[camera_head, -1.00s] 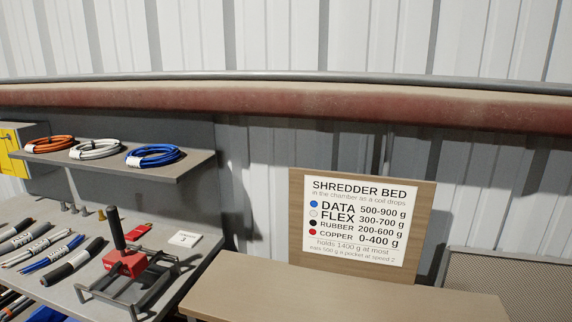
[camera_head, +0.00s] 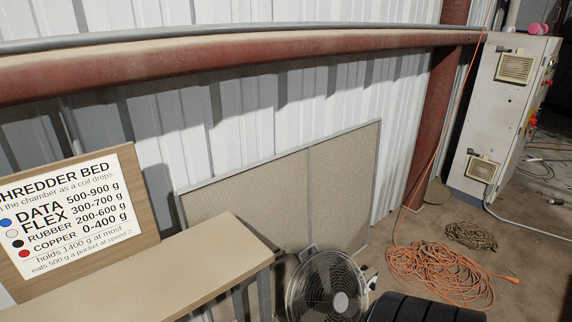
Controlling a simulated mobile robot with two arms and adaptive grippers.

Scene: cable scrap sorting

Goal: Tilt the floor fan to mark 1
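A floor fan (camera_head: 325,287) with a round wire guard and a pale hub stands at the bottom middle of the head view. Its lower part is cut off by the picture's edge. Its face points toward me and looks tilted upward. No tilt marks can be read on it from here. Neither of my grippers is in view.
A wooden bench (camera_head: 150,275) with a shredder bed sign (camera_head: 68,222) stands left of the fan. A mesh panel (camera_head: 340,180) leans on the wall behind it. Black tyres (camera_head: 425,308), an orange cable (camera_head: 440,272) and a chain heap (camera_head: 470,236) lie right. A grey cabinet (camera_head: 500,115) stands farther back.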

